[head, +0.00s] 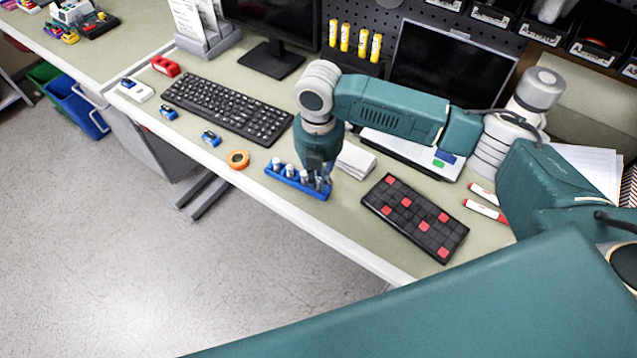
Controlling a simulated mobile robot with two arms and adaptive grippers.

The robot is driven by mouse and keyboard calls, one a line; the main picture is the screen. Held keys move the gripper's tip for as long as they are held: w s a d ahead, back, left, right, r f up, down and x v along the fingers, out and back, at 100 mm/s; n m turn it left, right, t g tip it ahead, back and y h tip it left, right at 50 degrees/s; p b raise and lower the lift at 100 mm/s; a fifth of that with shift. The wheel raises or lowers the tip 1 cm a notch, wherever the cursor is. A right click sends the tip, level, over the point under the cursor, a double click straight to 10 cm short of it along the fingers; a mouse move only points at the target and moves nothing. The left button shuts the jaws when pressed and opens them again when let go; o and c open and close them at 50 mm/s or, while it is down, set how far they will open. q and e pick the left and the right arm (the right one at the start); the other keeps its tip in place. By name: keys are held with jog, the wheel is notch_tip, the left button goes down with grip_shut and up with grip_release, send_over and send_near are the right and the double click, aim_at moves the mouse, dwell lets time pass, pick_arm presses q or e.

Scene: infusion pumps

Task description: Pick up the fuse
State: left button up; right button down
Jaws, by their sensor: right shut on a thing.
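A blue holder (283,178) stands near the front edge of the desk. Several small silvery-white cylinders, which look like fuses, stand upright in it. My right gripper (322,182) points down over the right end of the holder. It is shut on a fuse (318,183) there, partly hidden by the fingers. I cannot tell whether this fuse is still seated in the holder or lifted. My left gripper is out of view.
A black tray with red squares (417,220) lies right of the holder. A keyboard (227,108), an orange tape roll (238,159) and small blue parts (211,138) lie left. A white stack (356,160) sits close behind the gripper. Monitors (272,52) stand at the back.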

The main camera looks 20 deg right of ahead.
aim_at(318, 180)
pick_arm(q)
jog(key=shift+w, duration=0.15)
